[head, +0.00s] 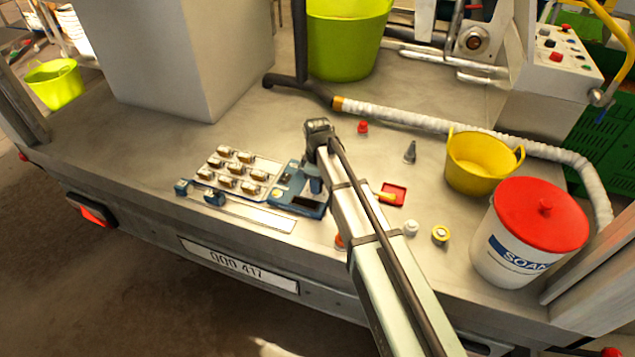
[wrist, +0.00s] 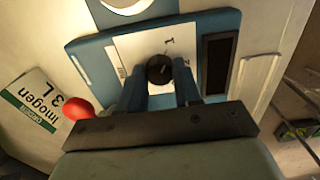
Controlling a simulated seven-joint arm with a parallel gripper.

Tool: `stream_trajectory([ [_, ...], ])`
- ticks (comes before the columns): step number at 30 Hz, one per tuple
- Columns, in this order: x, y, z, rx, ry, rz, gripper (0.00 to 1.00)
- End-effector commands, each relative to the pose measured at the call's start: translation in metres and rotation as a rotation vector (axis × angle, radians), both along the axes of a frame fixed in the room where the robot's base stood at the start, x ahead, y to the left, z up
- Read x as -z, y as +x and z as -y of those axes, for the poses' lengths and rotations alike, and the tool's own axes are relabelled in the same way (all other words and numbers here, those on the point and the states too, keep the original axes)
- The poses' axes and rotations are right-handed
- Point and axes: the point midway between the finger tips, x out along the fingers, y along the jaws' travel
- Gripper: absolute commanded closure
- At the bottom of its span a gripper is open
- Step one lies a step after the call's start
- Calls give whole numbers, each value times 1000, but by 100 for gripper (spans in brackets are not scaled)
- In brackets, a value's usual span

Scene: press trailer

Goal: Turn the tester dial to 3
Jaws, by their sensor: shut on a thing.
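The tester (head: 283,198) is a blue box on the trailer bed, left of my arm in the head view. In the wrist view the tester (wrist: 101,55) shows a white panel (wrist: 130,47) with a dark window on its right. The black round dial (wrist: 159,69) sits on the panel. A mark like a 1 stands just above it and another mark at its right; the pointer's setting is too small to tell. My gripper (wrist: 160,78) is shut on the dial, a blue finger on each side. In the head view my gripper (head: 314,182) is over the tester, hiding its dial.
A tray (head: 213,166) of several small parts lies left of the tester. A red tray (head: 393,193), yellow tub (head: 478,163) and red-lidded soap bucket (head: 515,245) stand to the right.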

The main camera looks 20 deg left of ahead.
Motion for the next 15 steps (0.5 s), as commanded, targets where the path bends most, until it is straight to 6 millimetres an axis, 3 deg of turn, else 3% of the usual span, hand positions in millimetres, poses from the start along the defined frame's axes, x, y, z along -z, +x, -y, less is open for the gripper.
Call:
stream_trajectory([
  [15, 0, 0, 0, 117, 0, 0, 97],
])
